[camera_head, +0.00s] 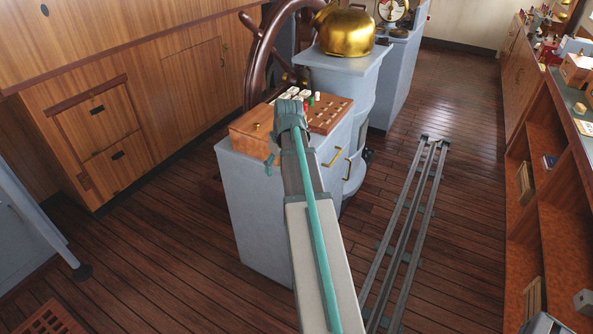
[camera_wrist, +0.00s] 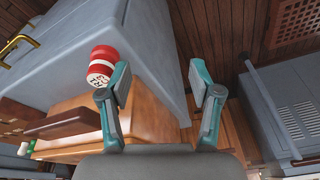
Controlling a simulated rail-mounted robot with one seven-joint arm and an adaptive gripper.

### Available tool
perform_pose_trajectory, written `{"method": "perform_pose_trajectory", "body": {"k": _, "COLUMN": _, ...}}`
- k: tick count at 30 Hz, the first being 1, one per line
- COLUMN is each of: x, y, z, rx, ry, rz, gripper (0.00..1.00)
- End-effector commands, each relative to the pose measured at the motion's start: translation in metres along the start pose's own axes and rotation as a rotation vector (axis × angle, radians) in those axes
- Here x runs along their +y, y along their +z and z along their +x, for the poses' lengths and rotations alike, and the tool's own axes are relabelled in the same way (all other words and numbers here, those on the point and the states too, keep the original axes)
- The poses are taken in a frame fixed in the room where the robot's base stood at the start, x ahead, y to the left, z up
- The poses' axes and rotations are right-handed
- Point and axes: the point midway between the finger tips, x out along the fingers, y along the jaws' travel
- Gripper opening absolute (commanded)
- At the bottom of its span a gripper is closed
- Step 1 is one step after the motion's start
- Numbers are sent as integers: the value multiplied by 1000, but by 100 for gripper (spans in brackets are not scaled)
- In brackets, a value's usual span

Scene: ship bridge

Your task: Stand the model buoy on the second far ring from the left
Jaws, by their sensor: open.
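A red and white banded round piece (camera_wrist: 101,65), which may be the model buoy, shows in the wrist view just left of my gripper. Its near end is white with dark marks. My gripper (camera_wrist: 160,82) is open, with nothing seen between its fingers; the piece is beside the left finger, and I cannot tell if they touch. In the head view my arm hides most of the gripper over the grey cabinet (camera_head: 250,205). A wooden board (camera_head: 330,114) with small white, green and red pieces lies on the cabinet. I cannot make out the rings.
A wooden box (camera_head: 252,125) stands left of the board. Rails (camera_head: 405,225) run along the floor at right. Wooden shelves (camera_head: 545,185) line the right side.

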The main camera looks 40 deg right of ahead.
Motion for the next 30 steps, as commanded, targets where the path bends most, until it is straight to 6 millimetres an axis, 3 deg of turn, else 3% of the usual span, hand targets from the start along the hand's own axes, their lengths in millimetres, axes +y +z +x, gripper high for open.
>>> {"method": "perform_pose_trajectory", "body": {"k": 3, "x": 31, "y": -6, "z": -42, "rx": 39, "ry": 21, "rz": -3, "gripper": 64}}
{"method": "perform_pose_trajectory", "body": {"k": 6, "x": 46, "y": -6, "z": -66, "rx": 58, "ry": 31, "rz": -9, "gripper": 64}}
{"method": "perform_pose_trajectory", "body": {"k": 10, "x": 56, "y": -4, "z": -82, "rx": 70, "ry": 38, "rz": -13, "gripper": 64}}
{"method": "perform_pose_trajectory", "body": {"k": 14, "x": 57, "y": -4, "z": -76, "rx": 71, "ry": 38, "rz": -15, "gripper": 64}}
{"method": "perform_pose_trajectory", "body": {"k": 24, "x": 59, "y": -8, "z": -35, "rx": 71, "ry": 39, "rz": -15, "gripper": 64}}
{"method": "perform_pose_trajectory", "body": {"k": 30, "x": 59, "y": -8, "z": -28, "rx": 71, "ry": 39, "rz": -15, "gripper": 64}}
